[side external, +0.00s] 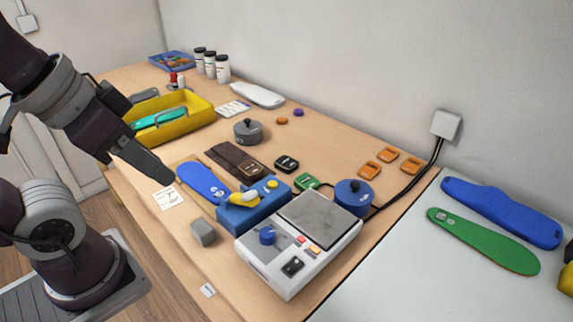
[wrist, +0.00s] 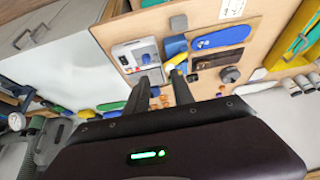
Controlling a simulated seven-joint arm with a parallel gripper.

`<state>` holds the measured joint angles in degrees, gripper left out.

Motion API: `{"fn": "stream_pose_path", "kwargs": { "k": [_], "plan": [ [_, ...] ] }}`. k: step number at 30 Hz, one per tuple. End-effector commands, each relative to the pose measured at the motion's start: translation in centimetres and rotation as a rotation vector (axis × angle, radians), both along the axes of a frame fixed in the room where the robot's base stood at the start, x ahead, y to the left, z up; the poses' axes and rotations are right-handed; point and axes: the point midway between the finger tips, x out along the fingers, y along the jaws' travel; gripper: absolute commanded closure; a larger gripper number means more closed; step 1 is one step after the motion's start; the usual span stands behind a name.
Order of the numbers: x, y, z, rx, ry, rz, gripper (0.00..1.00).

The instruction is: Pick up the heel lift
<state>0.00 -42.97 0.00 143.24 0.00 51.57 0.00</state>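My gripper (side external: 168,178) is above the front left of the wooden bench, near the blue insole (side external: 203,183). In the wrist view its two fingers (wrist: 160,78) are apart with nothing between them. I cannot tell for sure which piece is the heel lift. Small pieces lie mid-bench: a brown one (side external: 251,170), a black one (side external: 286,163) and a green one (side external: 306,181). Several small orange pieces (side external: 369,169) lie farther right near the wall. My gripper touches none of these.
A white machine (side external: 290,262) with a grey plate stands at the bench front, beside a blue block (side external: 240,216) with a yellow part on it. A grey block (side external: 203,232) sits nearby.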

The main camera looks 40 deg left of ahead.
Motion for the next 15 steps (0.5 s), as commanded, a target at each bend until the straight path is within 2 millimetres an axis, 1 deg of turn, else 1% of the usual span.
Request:
{"fn": "stream_pose_path", "kwargs": {
  "k": [1, 3, 5, 6, 7, 15],
  "plan": [
    [0.00, 0.00, 0.00, 0.000, 0.000, 0.000, 0.59],
    [0.00, 0.00, 0.00, 0.000, 0.000, 0.000, 0.45],
    [0.00, 0.00, 0.00, 0.000, 0.000, 0.000, 0.33],
    [0.00, 0.00, 0.00, 0.000, 0.000, 0.000, 0.25],
    [0.00, 0.00, 0.00, 0.000, 0.000, 0.000, 0.22],
    [0.08, 0.01, 0.03, 0.001, 0.001, 0.000, 0.22]
  ]
}}
